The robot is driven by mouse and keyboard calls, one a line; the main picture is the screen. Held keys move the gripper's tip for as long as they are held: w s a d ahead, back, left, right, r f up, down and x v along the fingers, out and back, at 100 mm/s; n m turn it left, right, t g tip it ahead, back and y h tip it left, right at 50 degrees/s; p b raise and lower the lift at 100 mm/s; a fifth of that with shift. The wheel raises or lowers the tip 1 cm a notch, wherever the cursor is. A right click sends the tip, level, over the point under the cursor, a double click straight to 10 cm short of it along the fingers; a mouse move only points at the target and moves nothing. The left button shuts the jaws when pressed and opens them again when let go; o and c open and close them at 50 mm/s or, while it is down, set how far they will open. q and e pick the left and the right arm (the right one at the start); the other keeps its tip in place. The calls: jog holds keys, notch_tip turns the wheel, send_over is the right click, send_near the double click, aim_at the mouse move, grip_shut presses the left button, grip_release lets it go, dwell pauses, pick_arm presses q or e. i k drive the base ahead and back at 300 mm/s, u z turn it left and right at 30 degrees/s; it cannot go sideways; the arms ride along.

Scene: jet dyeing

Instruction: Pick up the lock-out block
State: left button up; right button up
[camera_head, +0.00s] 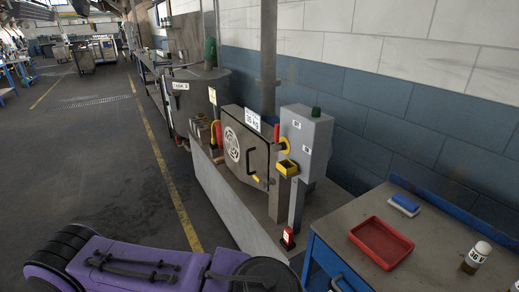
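I cannot tell for sure which item is the lock-out block. A small red block with a white label (288,237) sits low, at the foot of the grey control box's post. The grey control box (306,140) has a green top button and a yellow ring with a red part (282,140) on its left side. A yellow open-topped holder (287,168) is mounted below that ring; its inside looks dark. Neither of my grippers shows in the head view.
A grey machine with a round hatch (245,148) stands on a raised plinth (222,200). At the right, a blue-framed bench (332,218) holds a red tray (381,241), a blue-and-white brush-like item (404,204) and a labelled jar (476,257). Open floor (95,180) lies left.

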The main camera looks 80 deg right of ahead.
aim_at(288, 235)
jog(key=i, duration=0.4)
jog(key=z, duration=2.1)
jog(key=i, duration=1.35)
jog(key=z, duration=2.65)
